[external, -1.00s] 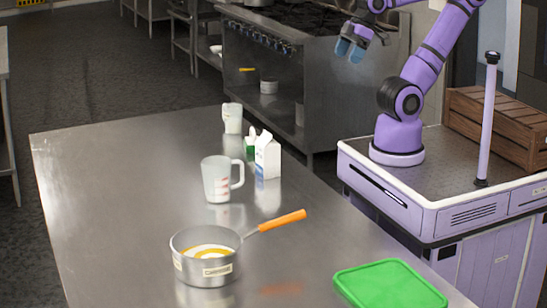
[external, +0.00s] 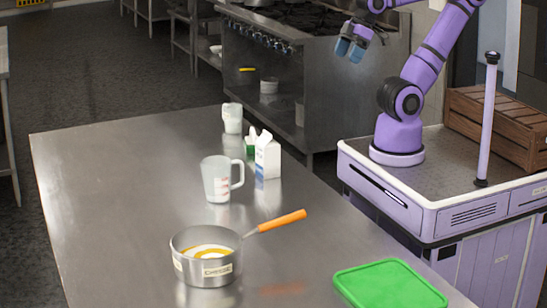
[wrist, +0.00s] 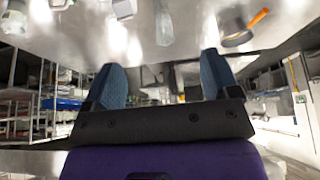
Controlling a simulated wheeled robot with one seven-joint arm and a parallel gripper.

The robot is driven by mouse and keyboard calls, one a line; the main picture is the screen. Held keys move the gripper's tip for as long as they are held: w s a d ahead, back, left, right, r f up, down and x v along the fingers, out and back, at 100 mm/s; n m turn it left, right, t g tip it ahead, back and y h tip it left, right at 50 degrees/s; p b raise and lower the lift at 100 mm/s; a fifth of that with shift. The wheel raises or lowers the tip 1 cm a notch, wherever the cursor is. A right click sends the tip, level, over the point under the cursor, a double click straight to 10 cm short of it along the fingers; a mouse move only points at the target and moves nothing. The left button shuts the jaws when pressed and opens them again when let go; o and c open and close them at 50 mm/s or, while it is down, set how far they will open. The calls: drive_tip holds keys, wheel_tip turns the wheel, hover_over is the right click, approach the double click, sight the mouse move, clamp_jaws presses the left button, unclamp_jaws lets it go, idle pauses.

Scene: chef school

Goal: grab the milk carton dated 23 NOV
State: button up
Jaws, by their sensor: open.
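A white carton with a blue lower part (external: 267,160) stands upright on the steel table. A second carton with green on it (external: 251,142) stands just behind it, partly hidden. No date can be read on either. My gripper (external: 352,46) is raised in the air beyond the table's right edge, well away from both cartons. In the wrist view my gripper (wrist: 160,64) has its two blue fingers spread, with nothing between them. The cartons cannot be made out for sure in the wrist view.
The table's left side is clear. A stove (external: 330,85) stands behind.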

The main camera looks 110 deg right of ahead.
drive_tip(key=shift+o, duration=1.1)
drive_tip(key=shift+w, duration=0.1)
drive_tip(key=g, duration=0.5)
hover_over(268, 140)
drive_tip(key=d, duration=0.2)
drive_tip(key=shift+n, duration=0.4)
drive_tip(key=f, duration=1.7)
drive_tip(key=shift+s+a+f, duration=0.2)
drive_tip(key=shift+s+a, duration=0.05)
drive_tip(key=shift+s, duration=0.15)
drive_tip(key=shift+w+d+f, duration=0.1)
drive_tip(key=shift+d+f, duration=0.05)
drive_tip(key=shift+f, duration=0.55)
wheel_tip(268, 140, down, 10)
